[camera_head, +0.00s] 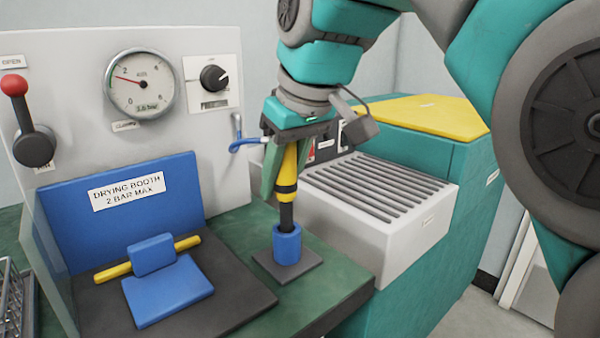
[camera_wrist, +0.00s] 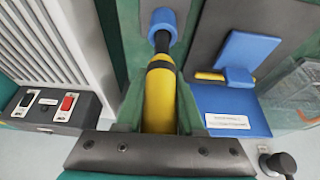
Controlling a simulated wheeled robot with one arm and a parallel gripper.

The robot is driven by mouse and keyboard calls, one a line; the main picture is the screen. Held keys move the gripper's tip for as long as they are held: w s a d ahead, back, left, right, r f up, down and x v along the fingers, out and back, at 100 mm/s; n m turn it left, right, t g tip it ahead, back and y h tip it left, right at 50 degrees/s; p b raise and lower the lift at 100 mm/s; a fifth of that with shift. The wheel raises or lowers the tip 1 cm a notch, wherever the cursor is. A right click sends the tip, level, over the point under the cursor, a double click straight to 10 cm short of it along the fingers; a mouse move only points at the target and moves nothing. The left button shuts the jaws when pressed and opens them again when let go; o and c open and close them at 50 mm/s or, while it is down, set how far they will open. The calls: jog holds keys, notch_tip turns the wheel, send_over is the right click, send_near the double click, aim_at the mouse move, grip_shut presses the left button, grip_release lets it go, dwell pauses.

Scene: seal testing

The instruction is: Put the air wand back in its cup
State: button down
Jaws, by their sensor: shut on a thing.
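The air wand (camera_head: 288,172) has a yellow handle with black bands and a black lower shaft. It stands upright with its lower end in the blue cup (camera_head: 287,244), which sits on a dark square base (camera_head: 288,266). My gripper (camera_head: 283,160) is shut on the yellow handle, above the cup. In the wrist view the wand (camera_wrist: 159,95) runs from between my fingers to the blue cup (camera_wrist: 162,22), its dark tip end entering the cup. How deep the tip sits inside is hidden.
The drying booth (camera_head: 150,190) with a blue clamp block (camera_head: 152,255) holding a yellow rod stands left. A clear side panel edges it. A white grooved unit (camera_head: 370,190) stands close right of the cup. A gauge (camera_head: 140,83), knob and red-tipped lever are on the back panel.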

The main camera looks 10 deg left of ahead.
aim_at(281, 200)
jog(key=shift+f+b, duration=0.6)
jog(key=shift+f, duration=0.7)
jog(key=shift+f, duration=0.55)
jog(key=shift+c, duration=2.2)
grip_release()
jog(key=shift+r, duration=0.1)
jog(key=shift+r+p, duration=2.45)
jog(key=shift+r, duration=1.65)
jog(key=shift+w+r, duration=0.1)
jog(key=shift+r, duration=1)
